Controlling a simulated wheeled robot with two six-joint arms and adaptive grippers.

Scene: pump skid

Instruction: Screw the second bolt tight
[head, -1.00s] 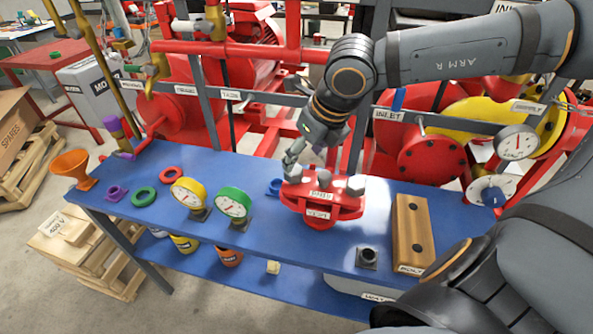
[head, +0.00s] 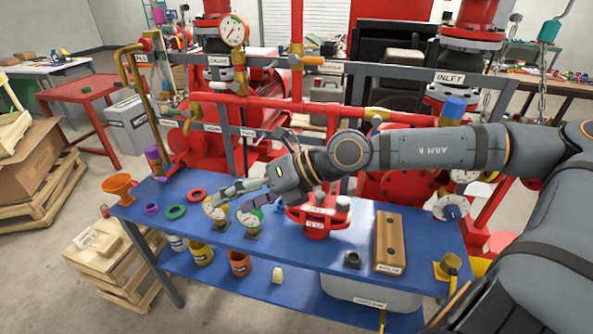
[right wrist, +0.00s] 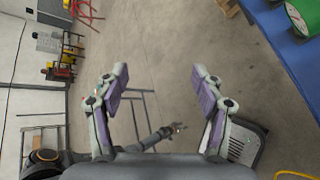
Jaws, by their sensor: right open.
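The red round flange fixture (head: 313,229) stands on the blue bench, with white labels on its top and front. Grey bolt heads show on its top, one at the right (head: 343,203) and one near the middle (head: 318,200). The left part of its top is partly hidden by my right wrist. How deep each bolt sits cannot be told. My right gripper (head: 224,203) is left of the fixture, above the gauges, pointing left. In the right wrist view its fingers (right wrist: 162,82) are spread with nothing between them. My left gripper is not seen.
Yellow and green gauges (head: 250,221), a green ring (head: 176,212), a red ring (head: 197,194) and an orange funnel (head: 119,187) stand left. Red pipework rises behind.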

